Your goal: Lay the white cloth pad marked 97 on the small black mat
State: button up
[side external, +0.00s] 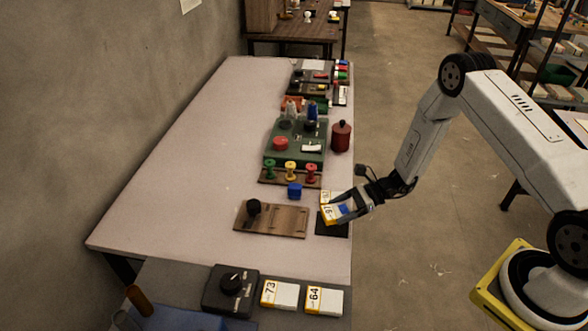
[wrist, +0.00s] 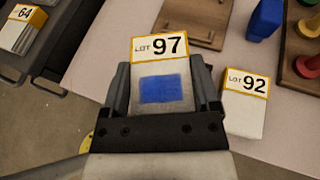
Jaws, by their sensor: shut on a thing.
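The white cloth pad marked 97 (wrist: 162,72) has a yellow-edged label and a blue patch. My gripper (wrist: 162,92) is shut on it, one finger at each side. In the side external view my gripper (side external: 345,209) holds the pad (side external: 332,211) over the small black mat (side external: 335,230) near the table's right edge. The pad and gripper hide part of the mat. I cannot tell whether the pad touches it. A similar pad marked 92 (wrist: 244,108) lies on the table just right of my gripper in the wrist view.
A wooden board with a black knob (side external: 270,219) and a blue block (side external: 295,191) lie close by. A rack with green, yellow and red spools (side external: 290,177) stands behind. Pads marked 73 (side external: 280,295) and 64 (side external: 323,300) lie at the front. The table's left side is clear.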

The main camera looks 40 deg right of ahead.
aim_at(336, 217)
jog(key=shift+w+f, duration=0.45)
jog(key=shift+w+f, duration=0.25)
jog(key=shift+f, duration=1.6)
jog(key=o, duration=1.1)
jog(key=shift+f, duration=0.15)
jog(key=shift+c, duration=0.2)
